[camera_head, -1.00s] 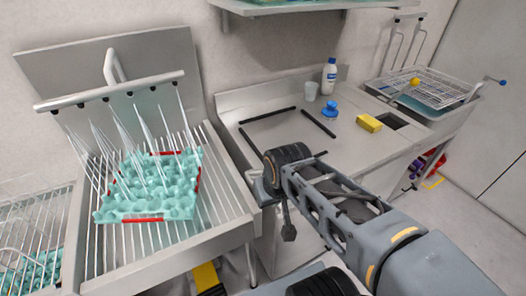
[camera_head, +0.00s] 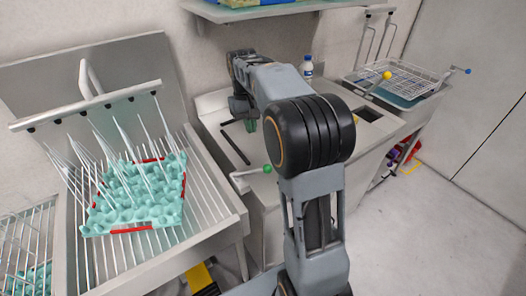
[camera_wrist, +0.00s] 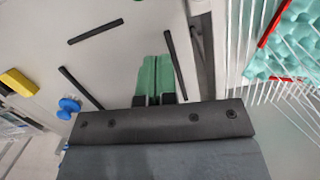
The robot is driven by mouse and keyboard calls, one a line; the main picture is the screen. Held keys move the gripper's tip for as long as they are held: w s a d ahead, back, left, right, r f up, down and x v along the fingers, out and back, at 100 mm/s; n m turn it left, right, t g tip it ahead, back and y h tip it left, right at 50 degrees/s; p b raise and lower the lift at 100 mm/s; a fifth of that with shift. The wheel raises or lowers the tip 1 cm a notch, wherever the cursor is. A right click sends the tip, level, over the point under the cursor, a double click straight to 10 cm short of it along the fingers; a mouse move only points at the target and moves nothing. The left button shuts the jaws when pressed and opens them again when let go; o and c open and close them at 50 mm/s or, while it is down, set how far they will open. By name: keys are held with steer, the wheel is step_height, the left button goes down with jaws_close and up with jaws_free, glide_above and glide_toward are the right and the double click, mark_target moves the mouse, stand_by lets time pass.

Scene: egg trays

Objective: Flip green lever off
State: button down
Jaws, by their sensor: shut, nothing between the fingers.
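The green lever's round green knob (camera_head: 267,169) shows in the head view, at the front left corner of the counter beside the spray basin. Its grey arm runs left from the knob, roughly level. My gripper (camera_wrist: 155,62) shows in the wrist view with its two green fingers together and nothing between them. In the head view my gripper (camera_head: 251,125) is partly hidden by my arm, over the counter beyond the knob and apart from it.
A teal egg tray (camera_head: 151,241) with red edges lies under spray jets on the slatted basin at left. The counter (camera_wrist: 120,50) has dark bars (camera_wrist: 95,31), a blue knob-like item (camera_wrist: 68,105) and a yellow block (camera_wrist: 18,82). A yellow-knobbed lever (camera_head: 387,75) stands at right.

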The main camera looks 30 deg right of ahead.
mark_target(252, 171)
steer(key=shift+g, duration=0.8)
steer(key=w+d, duration=0.1)
steer(key=w, duration=0.1)
steer(key=w+d+f, duration=0.1)
steer(key=w+d, duration=0.1)
steer(key=shift+w+f+p, duration=0.15)
steer(key=shift+w+p, duration=0.1)
steer(key=shift+p, duration=0.05)
steer(key=shift+f, duration=0.1)
steer(key=x, duration=0.3)
steer(key=s+x, duration=0.1)
steer(key=x, duration=0.3)
steer(key=s+x, duration=0.1)
steer(key=x, duration=0.2)
steer(key=shift+s+a, duration=0.15)
steer(key=shift+s, duration=0.2)
steer(key=shift+s+f+p, duration=0.25)
steer(key=shift+s+p, duration=0.1)
steer(key=shift+s, duration=0.35)
steer(key=shift+s+m, duration=0.1)
steer(key=shift+m, duration=0.2)
steer(key=shift+s+y, duration=0.2)
steer(key=shift+y, duration=0.1)
